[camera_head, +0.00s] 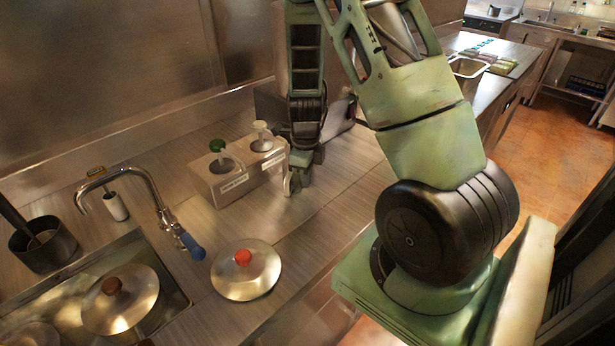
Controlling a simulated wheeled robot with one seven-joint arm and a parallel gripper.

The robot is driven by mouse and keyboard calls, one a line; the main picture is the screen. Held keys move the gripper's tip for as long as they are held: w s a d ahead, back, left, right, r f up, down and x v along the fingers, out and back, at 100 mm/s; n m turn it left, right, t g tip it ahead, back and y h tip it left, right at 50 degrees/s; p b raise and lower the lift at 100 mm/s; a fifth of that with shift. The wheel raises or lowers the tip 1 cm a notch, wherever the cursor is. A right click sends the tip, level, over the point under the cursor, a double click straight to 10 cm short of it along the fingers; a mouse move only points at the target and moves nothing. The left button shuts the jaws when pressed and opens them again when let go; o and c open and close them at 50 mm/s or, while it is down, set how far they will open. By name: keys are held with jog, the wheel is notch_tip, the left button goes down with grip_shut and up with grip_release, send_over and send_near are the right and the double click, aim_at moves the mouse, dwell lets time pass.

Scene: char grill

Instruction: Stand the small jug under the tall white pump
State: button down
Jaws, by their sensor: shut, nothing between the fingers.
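The tall white pump (262,136) rises from the right end of a metal two-pump holder (234,187) on the counter. A green-topped pump (219,152) stands to its left. My gripper (296,183) points down at the counter, just right of the holder's front end. It is shut, with its fingers small and partly hidden. A small pale, silvery shape (287,184) stands at the holder's front right corner, against my gripper. I cannot tell whether it is the small jug or part of my fingers. No other jug is clearly visible.
A curved tap (140,178) with a blue end stands over the sink, left. A red-knobbed lid (246,275) lies on the counter in front. A dark pot (44,249) and a white cylinder (116,206) sit far left. Bare counter (330,205) lies right of the holder.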

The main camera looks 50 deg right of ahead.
jog(key=shift+w+a+r+p, duration=0.1)
jog(key=shift+w+a+p, duration=0.15)
jog(key=shift+w, duration=0.15)
jog(key=shift+w+a+r+p, duration=0.1)
jog(key=shift+w+p, duration=0.15)
jog(key=shift+w, duration=0.15)
jog(key=shift+f, duration=0.15)
notch_tip(320, 180, up, 17)
jog(key=shift+r, duration=0.2)
